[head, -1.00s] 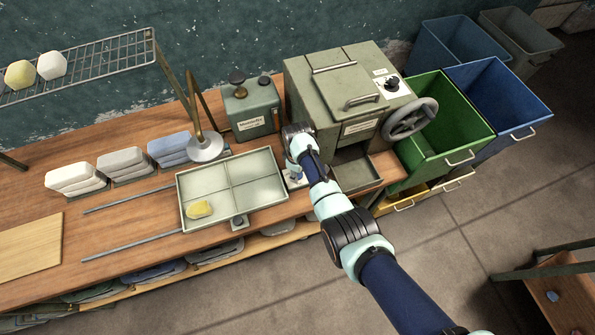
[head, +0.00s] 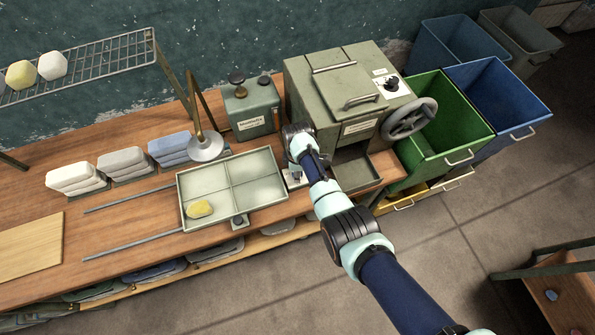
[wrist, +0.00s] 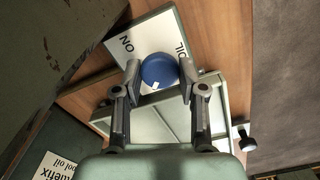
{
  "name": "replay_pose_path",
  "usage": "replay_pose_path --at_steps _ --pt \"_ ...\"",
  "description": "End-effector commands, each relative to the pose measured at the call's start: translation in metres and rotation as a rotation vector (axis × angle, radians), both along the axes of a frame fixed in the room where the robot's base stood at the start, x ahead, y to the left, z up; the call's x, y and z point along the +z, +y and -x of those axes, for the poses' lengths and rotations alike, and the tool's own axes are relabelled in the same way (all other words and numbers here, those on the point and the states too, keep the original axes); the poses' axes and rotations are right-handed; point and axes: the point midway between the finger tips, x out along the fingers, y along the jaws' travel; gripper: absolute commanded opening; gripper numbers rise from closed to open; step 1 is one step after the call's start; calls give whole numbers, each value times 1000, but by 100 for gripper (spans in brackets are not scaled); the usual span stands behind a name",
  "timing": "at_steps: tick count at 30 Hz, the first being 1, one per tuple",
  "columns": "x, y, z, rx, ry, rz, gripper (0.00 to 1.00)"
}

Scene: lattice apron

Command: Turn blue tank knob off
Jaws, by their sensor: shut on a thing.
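In the wrist view the round blue knob (wrist: 159,70) sits between the two fingertips of my gripper (wrist: 160,76), which is shut on it. A small pale mark shows on the knob's lower left. The knob stands over a white label plate (wrist: 148,35) with "ON" at its left and other letters at its right, partly covered. In the head view my gripper (head: 296,174) points down at the bench between the tray and the grey-green machine. The knob is mostly hidden there by my gripper, and the white plate (head: 291,184) shows only in part.
A pale divided tray (head: 247,193) with a yellow piece (head: 200,209) lies left of my gripper. The grey-green machine (head: 345,85) with a handwheel (head: 408,119) stands close on the right. A grey-green labelled tank (head: 250,108) stands behind.

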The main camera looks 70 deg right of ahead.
Motion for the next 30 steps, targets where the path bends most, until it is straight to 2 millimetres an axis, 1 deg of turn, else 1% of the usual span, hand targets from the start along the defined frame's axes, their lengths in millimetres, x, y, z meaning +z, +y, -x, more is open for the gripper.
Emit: replay_pose_path --at_steps 6,7,11,20,23,26,30 --pt "1 0 0 1 0 1 6" --pt "1 0 0 1 0 1 44" --pt "0 0 0 0 0 1 66" --pt "1 0 0 0 0 1 66" --pt "8 -1 -1 0 -2 3 66" --pt "24 -1 -1 0 -4 4 66" --pt "61 -1 -1 0 -5 6 66"
